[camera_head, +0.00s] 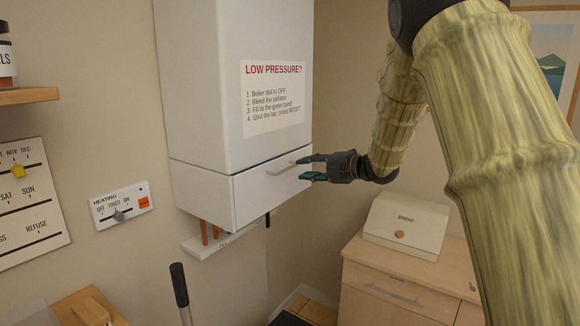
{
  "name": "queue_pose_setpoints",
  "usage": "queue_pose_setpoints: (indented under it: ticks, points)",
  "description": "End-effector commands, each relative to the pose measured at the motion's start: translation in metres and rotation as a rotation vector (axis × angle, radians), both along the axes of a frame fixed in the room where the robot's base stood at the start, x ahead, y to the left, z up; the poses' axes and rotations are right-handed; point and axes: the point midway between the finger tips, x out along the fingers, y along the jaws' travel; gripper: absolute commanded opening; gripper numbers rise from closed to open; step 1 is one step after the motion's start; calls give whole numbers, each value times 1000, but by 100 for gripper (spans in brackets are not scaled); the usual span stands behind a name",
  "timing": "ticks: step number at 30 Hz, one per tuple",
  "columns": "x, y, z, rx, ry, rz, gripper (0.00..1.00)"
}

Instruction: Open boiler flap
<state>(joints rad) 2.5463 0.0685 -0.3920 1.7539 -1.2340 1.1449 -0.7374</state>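The boiler (235,90) is a tall white box on the wall, with a "LOW PRESSURE?" notice (273,98) on its front. The boiler flap (245,192) is the white lower front panel and looks closed. Its pale bar handle (287,168) is near the panel's upper right. My gripper (303,168) comes from the right, with its fingers apart, one above the other, at the handle's right end. I cannot tell whether the fingers touch the handle. Nothing shows held between them.
Below the flap are copper pipes (205,232) and a white ledge (208,246). A heating control panel (121,205) is on the wall at left. A bread box (405,224) stands on a wooden cabinet (400,282) at lower right. A dark-gripped handle (179,285) rises below.

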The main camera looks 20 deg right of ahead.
Motion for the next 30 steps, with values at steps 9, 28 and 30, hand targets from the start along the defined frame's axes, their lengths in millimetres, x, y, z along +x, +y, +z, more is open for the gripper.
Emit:
queue_pose_setpoints:
  ticks: [9, 28, 30]
  points:
    - [39, 31, -9, 1, 2, 1, 30]
    - [56, 44, -15, 2, 1, 0, 22]
    - [56, 44, -15, 2, 1, 0, 10]
